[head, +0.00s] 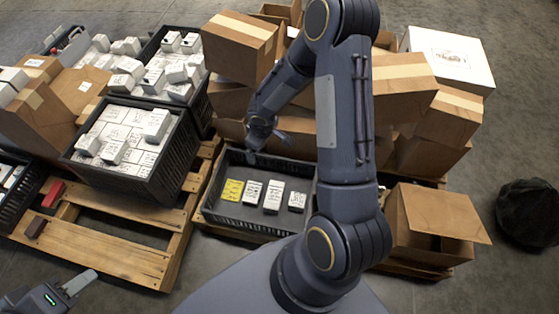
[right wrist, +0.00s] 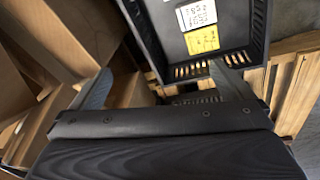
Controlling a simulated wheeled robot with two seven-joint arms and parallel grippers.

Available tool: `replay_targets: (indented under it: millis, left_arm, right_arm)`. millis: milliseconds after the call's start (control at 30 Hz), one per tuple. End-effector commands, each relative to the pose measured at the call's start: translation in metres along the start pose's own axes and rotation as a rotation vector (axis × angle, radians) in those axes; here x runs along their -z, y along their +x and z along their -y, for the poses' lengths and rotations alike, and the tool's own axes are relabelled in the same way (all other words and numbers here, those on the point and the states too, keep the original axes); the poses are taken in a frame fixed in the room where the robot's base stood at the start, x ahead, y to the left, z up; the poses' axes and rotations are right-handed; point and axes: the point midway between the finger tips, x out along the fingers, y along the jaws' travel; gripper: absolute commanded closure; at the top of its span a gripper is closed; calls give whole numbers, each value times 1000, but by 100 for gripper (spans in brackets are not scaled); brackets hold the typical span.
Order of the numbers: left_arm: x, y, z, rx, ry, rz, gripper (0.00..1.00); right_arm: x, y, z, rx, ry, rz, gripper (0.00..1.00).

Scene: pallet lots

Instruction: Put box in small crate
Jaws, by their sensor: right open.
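The small dark crate (head: 215,215) stands low on the floor pallet in the middle of the head view. In it lie a yellow box (head: 232,190) and several white boxes (head: 273,196) in a row. My right gripper (head: 268,143) is above the crate's far side, its fingers spread and empty. In the right wrist view the open fingers (right wrist: 166,86) are apart, with the crate (right wrist: 262,35), the yellow box (right wrist: 202,40) and a white box (right wrist: 197,14) beyond them. My left gripper (head: 75,287) is at the lower left, away from the crate; its jaw gap is unclear.
A larger black crate (head: 165,172) full of white boxes stands on a wooden pallet (head: 125,255) at left. Cardboard boxes (head: 405,85) are piled behind and right of the small crate. An open carton (head: 430,222) stands at right. A black bag-like object (head: 528,212) lies on the floor.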

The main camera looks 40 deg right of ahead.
Motion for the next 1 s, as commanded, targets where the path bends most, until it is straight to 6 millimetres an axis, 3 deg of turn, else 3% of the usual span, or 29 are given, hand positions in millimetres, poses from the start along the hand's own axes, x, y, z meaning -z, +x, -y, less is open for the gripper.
replay_targets:
  millis: [33, 133, 233, 400, 500, 733, 1000]
  left_arm:
    - [0, 0, 0, 0, 0, 0, 64]
    - [0, 0, 0, 0, 0, 0, 64]
    - [0, 0, 0, 0, 0, 0, 64]
    - [0, 0, 0, 0, 0, 0, 64]
    - [0, 0, 0, 0, 0, 0, 64]
    - [0, 0, 0, 0, 0, 0, 64]
    - [0, 0, 0, 0, 0, 0, 64]
  right_arm:
    - [-1, -38, -11, -29, 60, -20, 0]
    - [-14, -100, -17, -48, 181, -44, 0]
    - [-32, -156, -10, -41, 295, -78, 0]
    - [-70, -232, 24, 33, 462, -162, 0]
    - [-91, -263, 54, 107, 536, -223, 0]
    - [-121, -299, 112, 271, 613, -342, 0]
    - [-128, -306, 130, 325, 623, -374, 0]
